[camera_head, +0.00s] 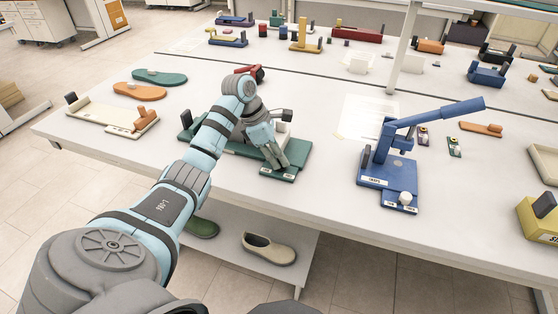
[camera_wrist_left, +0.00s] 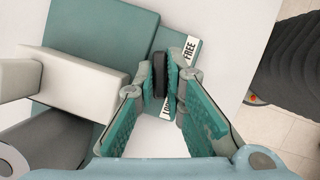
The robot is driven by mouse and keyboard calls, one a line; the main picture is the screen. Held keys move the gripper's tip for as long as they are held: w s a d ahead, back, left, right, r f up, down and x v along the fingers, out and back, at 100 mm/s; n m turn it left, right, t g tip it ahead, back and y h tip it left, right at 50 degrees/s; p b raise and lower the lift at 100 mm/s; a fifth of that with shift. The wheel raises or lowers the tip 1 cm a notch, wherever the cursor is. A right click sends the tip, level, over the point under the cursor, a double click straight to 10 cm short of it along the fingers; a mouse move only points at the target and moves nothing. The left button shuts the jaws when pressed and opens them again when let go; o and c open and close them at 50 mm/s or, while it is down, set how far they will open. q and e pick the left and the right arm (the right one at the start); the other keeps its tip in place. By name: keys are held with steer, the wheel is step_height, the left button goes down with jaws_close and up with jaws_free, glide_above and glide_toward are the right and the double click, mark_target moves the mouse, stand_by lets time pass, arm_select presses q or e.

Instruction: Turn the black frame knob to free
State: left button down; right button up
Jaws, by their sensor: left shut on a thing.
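The black frame knob (camera_wrist_left: 160,75) stands on the green base plate (camera_wrist_left: 185,30) in the left wrist view, beside a white label that reads "FREE"; a second label is mostly covered. My left gripper (camera_wrist_left: 161,88) is shut on the knob, with one green-padded finger on each side of it. In the head view, my left gripper (camera_head: 278,162) reaches down to the front right end of the green frame (camera_head: 292,173), and its fingers hide most of the knob. My right gripper is not in view.
A blue device (camera_head: 388,168) with a raised lever stands to the right. A cream fixture (camera_head: 105,117) and shoe soles (camera_head: 140,91) lie to the left. Clear table lies between the green frame and the front edge. Shoes (camera_head: 269,249) sit on a shelf below.

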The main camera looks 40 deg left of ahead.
arm_select(q)
steer(key=shift+w+m+g+h+b, duration=0.1)
steer(key=shift+m+g+h+b, duration=0.45)
steer(key=shift+m, duration=1.25)
steer(key=shift+y, duration=0.25)
steer(key=c, duration=1.7)
jaws_free()
steer(key=shift+o, duration=0.2)
